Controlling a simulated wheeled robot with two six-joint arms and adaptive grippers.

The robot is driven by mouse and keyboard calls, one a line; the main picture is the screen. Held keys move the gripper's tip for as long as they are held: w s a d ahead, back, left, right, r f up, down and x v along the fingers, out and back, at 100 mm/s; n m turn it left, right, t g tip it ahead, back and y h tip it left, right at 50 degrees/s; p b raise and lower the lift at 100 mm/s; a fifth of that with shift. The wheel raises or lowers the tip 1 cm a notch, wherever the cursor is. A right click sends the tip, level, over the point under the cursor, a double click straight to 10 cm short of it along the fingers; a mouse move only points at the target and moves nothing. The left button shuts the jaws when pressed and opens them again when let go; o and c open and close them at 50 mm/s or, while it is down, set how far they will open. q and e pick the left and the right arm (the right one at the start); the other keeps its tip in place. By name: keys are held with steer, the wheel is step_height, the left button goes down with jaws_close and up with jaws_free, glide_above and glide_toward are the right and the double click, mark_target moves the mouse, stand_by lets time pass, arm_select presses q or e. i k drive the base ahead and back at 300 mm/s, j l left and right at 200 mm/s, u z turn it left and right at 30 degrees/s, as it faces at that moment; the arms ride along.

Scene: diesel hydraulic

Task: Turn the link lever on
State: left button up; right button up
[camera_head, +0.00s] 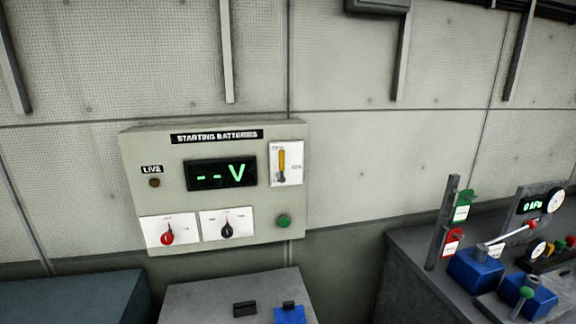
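A grey-green panel (218,205) labelled STARTING BATTERIES is on the wall left of centre. A yellow lever (282,163) is upright on a white plate (293,178) at the panel's upper right. A red knob (167,236) and a black knob (227,231) sit on white plates along its lower edge. The small lettering is too blurred to tell which control is the link lever. Neither of my grippers is in view.
The panel also has a display (221,173) reading "--V", a green button (284,221) and a dark LIVE lamp (154,183). A grey console (408,262) at right carries blue boxes (475,270) with levers. A lower grey box (200,298) stands below the panel.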

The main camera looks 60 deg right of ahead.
mark_target(280, 175)
steer(key=z, duration=1.8)
